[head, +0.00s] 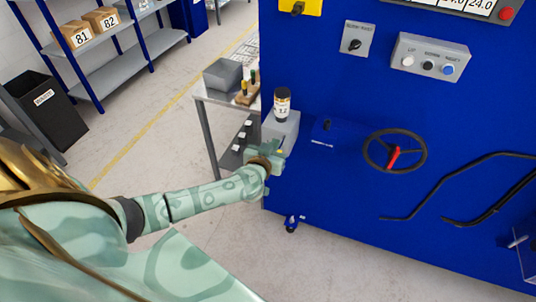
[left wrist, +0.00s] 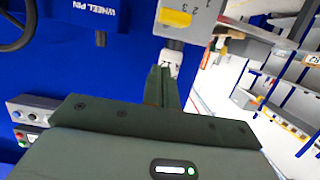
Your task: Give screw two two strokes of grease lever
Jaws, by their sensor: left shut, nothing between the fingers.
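The grey grease unit (head: 283,128) is mounted at the left edge of the blue machine, with a dark-capped canister (head: 282,104) standing on it. In the left wrist view, the grease unit (left wrist: 202,20) shows the numbers 1, 2 and 3 and a yellow patch (left wrist: 175,17). A small pale piece (left wrist: 172,57) hangs below it, just beyond my fingertips; I cannot tell whether it is the lever or whether they touch. My left gripper (head: 278,160) is shut and empty, close under the grease unit; its dark green fingers (left wrist: 163,84) also show in the wrist view. My right gripper is out of view.
The blue machine (head: 340,185) fills the right side, with a handwheel (head: 395,151) and a button box (head: 430,58). A side table (head: 215,97) with a grey bin stands behind the grease unit. Shelving (head: 115,65) and a black waste bin (head: 45,105) stand at left. Open floor lies between.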

